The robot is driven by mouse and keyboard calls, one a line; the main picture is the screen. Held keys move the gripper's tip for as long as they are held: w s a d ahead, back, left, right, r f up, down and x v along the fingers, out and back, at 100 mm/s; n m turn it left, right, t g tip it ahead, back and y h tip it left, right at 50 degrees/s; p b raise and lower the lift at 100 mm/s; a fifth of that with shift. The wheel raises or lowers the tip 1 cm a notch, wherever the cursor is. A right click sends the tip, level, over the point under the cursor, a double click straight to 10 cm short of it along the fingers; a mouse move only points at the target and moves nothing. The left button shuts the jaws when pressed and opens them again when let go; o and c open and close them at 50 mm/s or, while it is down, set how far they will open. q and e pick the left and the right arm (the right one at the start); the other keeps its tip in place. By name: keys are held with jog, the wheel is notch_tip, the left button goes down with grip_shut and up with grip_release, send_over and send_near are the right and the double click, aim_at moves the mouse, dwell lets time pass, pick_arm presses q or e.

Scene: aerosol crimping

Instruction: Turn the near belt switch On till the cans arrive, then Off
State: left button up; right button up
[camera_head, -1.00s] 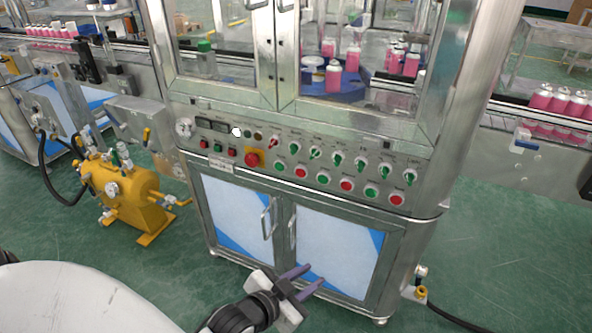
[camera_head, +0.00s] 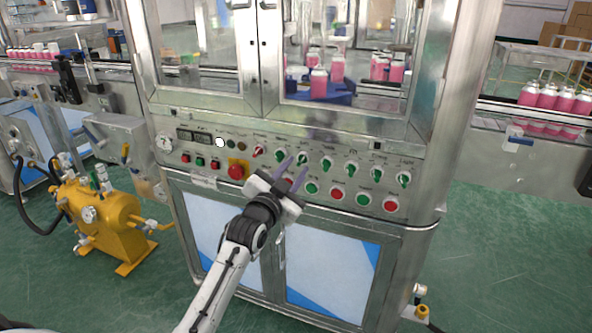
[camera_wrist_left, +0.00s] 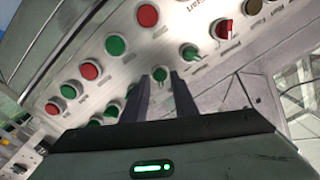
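The control panel (camera_head: 232,140) of the crimping machine has a row of turn switches, one with a red knob (camera_head: 257,152) and several with green knobs (camera_head: 327,163). The labels are too small to tell which is the near belt switch. My left gripper (camera_head: 298,164) is open and empty in front of the panel's left-middle part, overlapping nearby green knobs. In the left wrist view, a green knob (camera_wrist_left: 160,75) shows just beyond the gap between its parted fingertips (camera_wrist_left: 160,85); contact cannot be told. Pink cans stand inside the machine (camera_head: 319,82) and on the right belt (camera_head: 545,97). My right gripper is out of view.
A row of red and green push buttons (camera_head: 390,205) lies below the switches, with a red emergency stop (camera_head: 236,171) on yellow at left. A yellow pump unit (camera_head: 105,220) stands on the floor at left. Cabinet doors (camera_head: 330,275) are below the panel.

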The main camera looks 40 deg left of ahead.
pick_arm(q)
jog(key=shift+w+a, duration=0.1)
jog(key=shift+w, duration=0.45)
grip_shut()
